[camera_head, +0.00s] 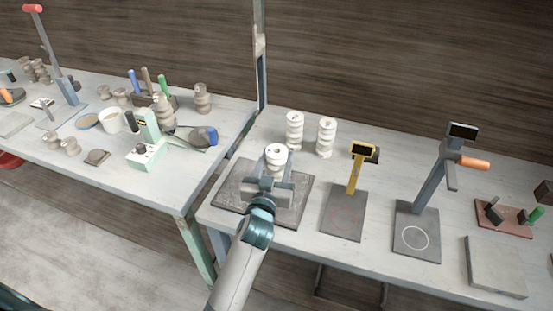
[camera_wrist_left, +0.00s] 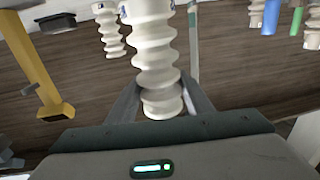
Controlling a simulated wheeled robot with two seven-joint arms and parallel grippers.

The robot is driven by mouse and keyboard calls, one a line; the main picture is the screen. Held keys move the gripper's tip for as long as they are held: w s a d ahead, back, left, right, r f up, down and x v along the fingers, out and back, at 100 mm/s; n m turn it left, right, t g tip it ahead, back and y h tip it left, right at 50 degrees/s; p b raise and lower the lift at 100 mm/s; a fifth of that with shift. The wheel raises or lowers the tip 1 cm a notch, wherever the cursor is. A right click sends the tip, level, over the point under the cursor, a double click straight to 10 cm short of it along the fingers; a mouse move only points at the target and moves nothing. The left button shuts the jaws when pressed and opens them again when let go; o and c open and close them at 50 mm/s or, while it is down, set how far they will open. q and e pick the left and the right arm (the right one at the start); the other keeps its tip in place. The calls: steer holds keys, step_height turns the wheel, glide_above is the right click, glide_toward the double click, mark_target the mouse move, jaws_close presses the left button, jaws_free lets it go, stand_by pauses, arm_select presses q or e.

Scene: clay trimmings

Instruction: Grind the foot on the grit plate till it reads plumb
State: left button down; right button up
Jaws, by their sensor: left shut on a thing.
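My left gripper (camera_head: 273,177) is shut on a white ribbed insulator (camera_head: 276,154), over the dark grit plate (camera_head: 235,191). In the left wrist view, which looks upside down, the ribbed insulator (camera_wrist_left: 154,45) stands between the two fingers. Whether its foot touches the plate is hidden by my gripper and arm. A yellow post gauge (camera_head: 355,176) with a dark display stands on a grey base just right of the plate; its reading is too small to make out. It also shows in the left wrist view (camera_wrist_left: 42,85). My right gripper is not in view.
Two white insulators (camera_head: 294,131) (camera_head: 326,138) stand behind the plate. A grey stand with an orange handle (camera_head: 474,163), a pale slab (camera_head: 496,266) and a reddish tray (camera_head: 505,219) are to the right. A second, cluttered table (camera_head: 168,188) is at left, across a gap.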

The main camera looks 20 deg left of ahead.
mark_target(268, 174)
arm_select(q)
step_height(268, 174, down, 2)
steer(key=shift+b, duration=0.75)
steer(key=shift+f, duration=0.2)
steer(key=shift+f+b, duration=0.3)
steer(key=shift+b, duration=0.15)
steer(key=shift+f, duration=0.35)
stand_by(0.6)
steer(key=shift+a, duration=0.15)
steer(key=shift+a, duration=0.75)
steer(key=shift+a+f, duration=0.1)
steer(key=shift+a, duration=0.05)
